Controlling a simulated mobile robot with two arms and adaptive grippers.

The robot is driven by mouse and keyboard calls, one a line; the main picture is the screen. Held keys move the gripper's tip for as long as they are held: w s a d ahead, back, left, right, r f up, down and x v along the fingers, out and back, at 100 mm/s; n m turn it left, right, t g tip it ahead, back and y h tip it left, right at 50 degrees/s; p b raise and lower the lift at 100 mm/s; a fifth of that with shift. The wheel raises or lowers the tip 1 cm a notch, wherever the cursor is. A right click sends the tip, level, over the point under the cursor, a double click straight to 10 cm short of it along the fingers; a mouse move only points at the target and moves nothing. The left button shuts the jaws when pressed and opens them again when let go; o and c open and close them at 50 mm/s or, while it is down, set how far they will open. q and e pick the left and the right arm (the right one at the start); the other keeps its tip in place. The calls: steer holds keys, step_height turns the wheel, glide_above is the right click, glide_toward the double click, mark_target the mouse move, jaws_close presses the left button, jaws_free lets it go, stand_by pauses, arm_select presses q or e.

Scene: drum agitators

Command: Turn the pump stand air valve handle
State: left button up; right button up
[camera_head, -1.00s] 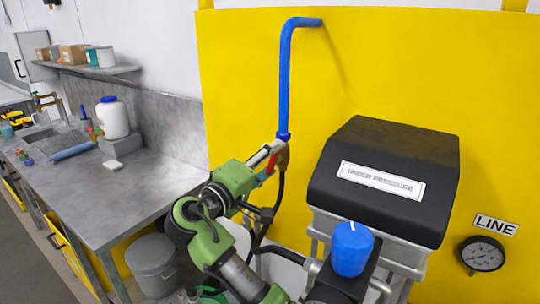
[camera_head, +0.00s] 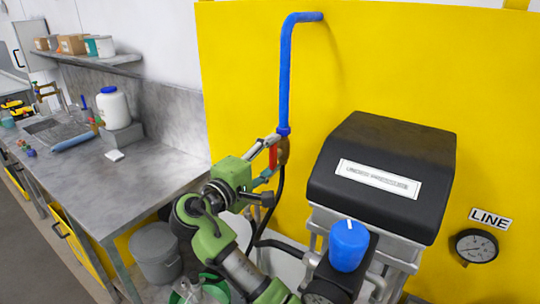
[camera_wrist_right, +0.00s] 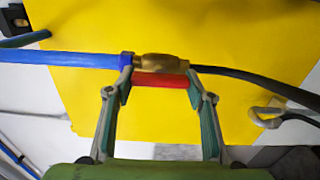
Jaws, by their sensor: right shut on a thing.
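The air valve (camera_head: 283,152) is a small brass body at the lower end of a blue pipe (camera_head: 285,80) on the yellow wall. Its red handle (camera_head: 273,158) stands about upright beside the body, along the line of the pipe. In the right wrist view, the red handle (camera_wrist_right: 160,80) lies alongside the brass body (camera_wrist_right: 160,65). My right gripper (camera_head: 270,160) is shut on the handle, with one finger at each end of it in the wrist view (camera_wrist_right: 160,88). My left gripper is not in view.
A black-topped pump stand box (camera_head: 385,170) with a blue cap (camera_head: 348,245) stands close to the right of my arm. A black hose (camera_head: 275,195) hangs below the valve. A grey counter (camera_head: 130,185) and grey bucket (camera_head: 157,250) are at left. A gauge (camera_head: 474,246) is at right.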

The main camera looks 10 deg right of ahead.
steer(key=shift+r, duration=0.1)
steer(key=o, duration=0.9)
steer(key=shift+o, duration=1.1)
steer(key=shift+w+d, duration=0.1)
steer(key=shift+d, duration=0.05)
